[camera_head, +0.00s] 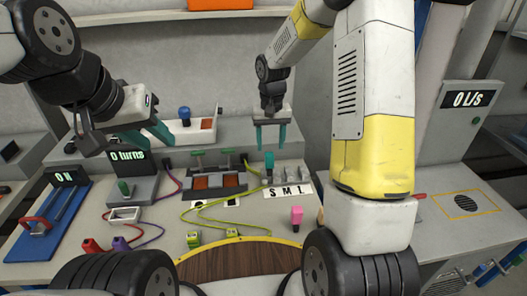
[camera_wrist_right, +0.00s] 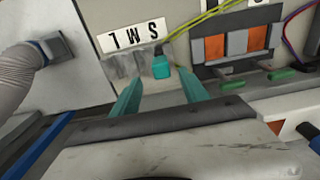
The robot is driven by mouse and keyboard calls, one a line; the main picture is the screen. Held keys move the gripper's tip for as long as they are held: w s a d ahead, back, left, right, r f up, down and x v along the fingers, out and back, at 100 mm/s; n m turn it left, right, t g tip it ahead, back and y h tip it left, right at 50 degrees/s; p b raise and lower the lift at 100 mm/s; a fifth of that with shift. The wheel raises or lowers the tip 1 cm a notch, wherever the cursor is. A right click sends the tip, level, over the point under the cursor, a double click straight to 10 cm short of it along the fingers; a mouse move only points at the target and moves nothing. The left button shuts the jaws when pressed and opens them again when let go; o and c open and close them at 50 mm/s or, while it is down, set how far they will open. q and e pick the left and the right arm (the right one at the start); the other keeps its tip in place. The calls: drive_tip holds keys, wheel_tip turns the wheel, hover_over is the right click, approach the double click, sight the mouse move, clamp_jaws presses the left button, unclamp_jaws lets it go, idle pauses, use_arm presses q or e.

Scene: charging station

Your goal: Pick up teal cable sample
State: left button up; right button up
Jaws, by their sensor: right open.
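The teal cable sample (camera_head: 269,160) is a small teal block standing at the S M L board (camera_head: 290,191), on its left side. In the right wrist view the teal cable sample (camera_wrist_right: 160,66) shows between and just beyond my fingertips. My right gripper (camera_head: 269,145) points down above it in the head view, with its teal fingers apart and empty. The right wrist view also shows the right gripper (camera_wrist_right: 158,84) open. My left gripper (camera_head: 155,138) is at the left, over the bench, with its fingers apart and nothing seen between them.
A pink connector (camera_head: 296,215), yellow-green connectors (camera_head: 193,239) and red and purple plugs (camera_head: 120,243) are on the bench. A dark panel (camera_head: 215,182) with orange windows and green handles is left of the sample. A blue lever base (camera_head: 45,228) stands far left.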

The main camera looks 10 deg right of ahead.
sight(269, 166)
drive_tip(key=shift+w+a+f, duration=0.1)
drive_tip(key=shift+w+f, duration=0.05)
drive_tip(key=shift+f, duration=0.4)
drive_tip(key=shift+w+f, duration=0.15)
drive_tip(key=shift+f, duration=0.4)
drive_tip(key=f, duration=0.7)
drive_tip(key=shift+s+f, duration=0.3)
drive_tip(key=shift+s, duration=0.1)
clamp_jaws()
